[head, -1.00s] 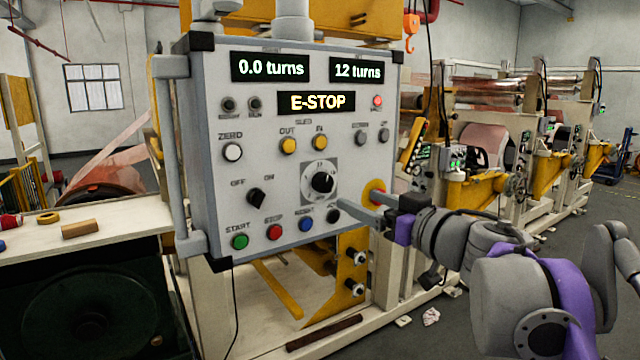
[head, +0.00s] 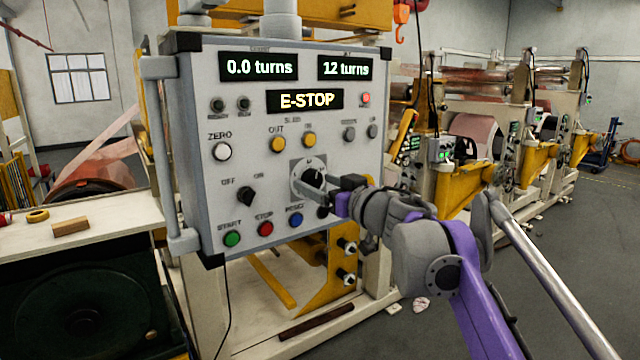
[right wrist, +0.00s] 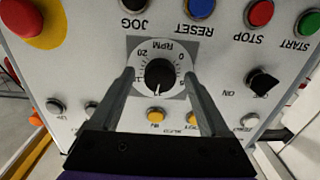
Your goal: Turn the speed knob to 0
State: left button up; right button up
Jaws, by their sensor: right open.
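The speed knob (head: 314,178) is black, on a round white dial marked RPM on the grey control panel (head: 205,185). In the right wrist view the knob (right wrist: 160,74) appears upside down, with 20 at the dial's left and 0 at its right. A small white mark on the knob seems to point toward the bottom of that view, away from the RPM label. My right gripper (right wrist: 158,76) is open, its fingers on either side of the dial with the knob between them. Finger contact cannot be told. In the head view the gripper (head: 321,190) partly covers the dial. My left gripper is out of view.
The panel display (head: 305,101) reads E-STOP. Start (head: 232,239), stop (head: 265,229) and reset (head: 295,220) buttons sit below the dial, yellow buttons above. A red button on a yellow base (right wrist: 22,18) is close by. A worktable (head: 100,235) stands at left.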

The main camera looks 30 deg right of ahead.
grip_shut()
dwell(0.4)
